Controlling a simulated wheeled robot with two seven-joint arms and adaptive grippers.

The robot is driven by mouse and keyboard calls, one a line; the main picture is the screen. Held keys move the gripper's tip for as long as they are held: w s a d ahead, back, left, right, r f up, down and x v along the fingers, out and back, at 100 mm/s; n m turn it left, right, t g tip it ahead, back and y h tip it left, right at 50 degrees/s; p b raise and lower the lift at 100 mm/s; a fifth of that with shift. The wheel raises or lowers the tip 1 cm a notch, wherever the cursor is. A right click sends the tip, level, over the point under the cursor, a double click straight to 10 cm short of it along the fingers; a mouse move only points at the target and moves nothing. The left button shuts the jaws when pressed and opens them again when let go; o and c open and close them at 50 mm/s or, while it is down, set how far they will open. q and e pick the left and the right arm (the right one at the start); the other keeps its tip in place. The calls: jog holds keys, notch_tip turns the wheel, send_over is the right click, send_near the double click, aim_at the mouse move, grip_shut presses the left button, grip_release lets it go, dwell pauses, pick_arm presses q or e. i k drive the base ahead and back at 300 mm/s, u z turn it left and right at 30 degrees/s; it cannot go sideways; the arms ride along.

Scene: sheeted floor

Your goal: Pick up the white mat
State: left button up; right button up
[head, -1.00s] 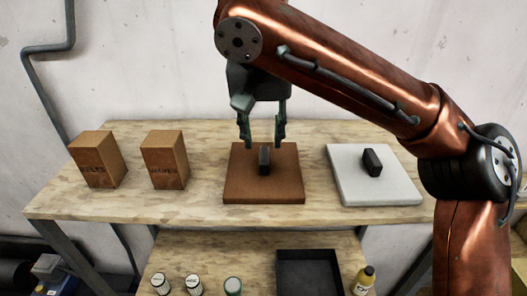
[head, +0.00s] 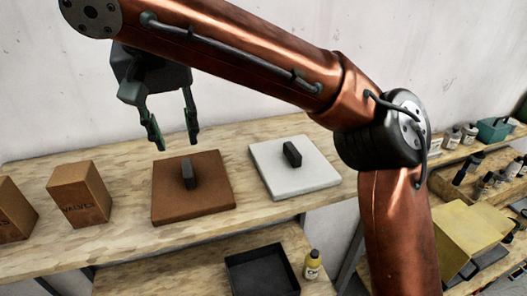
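The white mat (head: 318,179) lies flat on the wooden workbench, right of the brown mat. A dark upright block (head: 292,154) stands on it. The brown mat (head: 215,201) lies beside it with a similar dark block (head: 188,176) on top. My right gripper (head: 178,147) is open and empty, with its fingers pointing down above the back of the brown mat, left of the white mat. My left gripper is not in view.
Cardboard boxes (head: 80,193) stand at the left of the bench (head: 120,240). A lower shelf holds a black tray (head: 262,274) and a yellow bottle (head: 313,265). Another shelf at right carries bottles and a yellow box (head: 465,235). A wall rises behind the bench.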

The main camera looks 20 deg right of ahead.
aim_at(289, 167)
jog(key=k, duration=1.5)
